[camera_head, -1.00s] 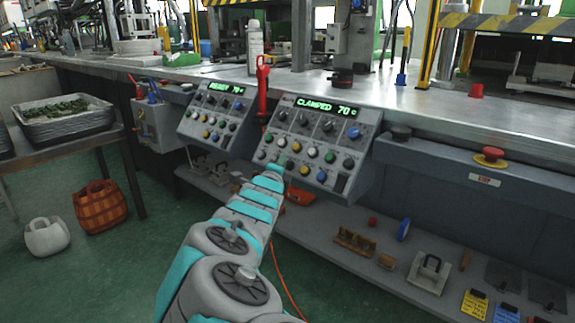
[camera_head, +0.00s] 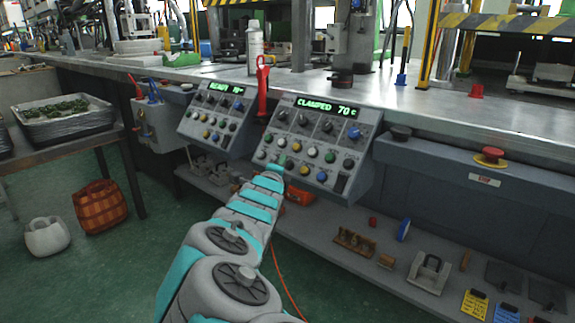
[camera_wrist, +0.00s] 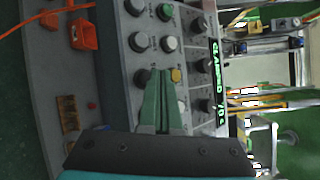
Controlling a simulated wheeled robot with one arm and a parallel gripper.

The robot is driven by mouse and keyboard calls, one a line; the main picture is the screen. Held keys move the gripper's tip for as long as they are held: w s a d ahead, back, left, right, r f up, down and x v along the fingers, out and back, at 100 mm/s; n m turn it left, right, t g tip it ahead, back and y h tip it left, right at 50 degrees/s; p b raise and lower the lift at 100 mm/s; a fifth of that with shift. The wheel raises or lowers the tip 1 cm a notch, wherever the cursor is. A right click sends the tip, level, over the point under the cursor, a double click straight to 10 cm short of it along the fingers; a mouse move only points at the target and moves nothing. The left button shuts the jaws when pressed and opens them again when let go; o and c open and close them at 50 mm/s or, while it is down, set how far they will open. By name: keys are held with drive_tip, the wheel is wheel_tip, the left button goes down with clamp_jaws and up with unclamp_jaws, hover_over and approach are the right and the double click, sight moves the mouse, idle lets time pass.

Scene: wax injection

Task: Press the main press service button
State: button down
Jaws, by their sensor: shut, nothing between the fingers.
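The main press panel (camera_head: 348,128) is a grey sloped box with a green "CLAMPED 70" display, in the middle of the head view. It carries dark knobs and rows of coloured round buttons. The button labels are too small to read, so I cannot tell which is the service button. My gripper (camera_head: 275,169) is at the panel's lower left edge. In the wrist view the panel is turned sideways, and my gripper (camera_wrist: 163,72) is shut and empty. Its fingertips are beside a yellow button (camera_wrist: 176,75) and hide part of the panel. I cannot tell whether they touch it.
A second panel (camera_head: 215,118) reading "READY" stands to the left. A red-handled tool (camera_head: 262,85) is between the panels. A red emergency button (camera_head: 489,155) is at right. The lower shelf (camera_head: 330,222) holds small blocks and tools. A basket (camera_head: 100,206) stands on the floor.

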drive_tip(key=shift+d, duration=0.1)
drive_tip(key=shift+w+d+f, duration=0.1)
drive_tip(key=shift+w+f, duration=0.15)
drive_tip(key=shift+f, duration=0.05)
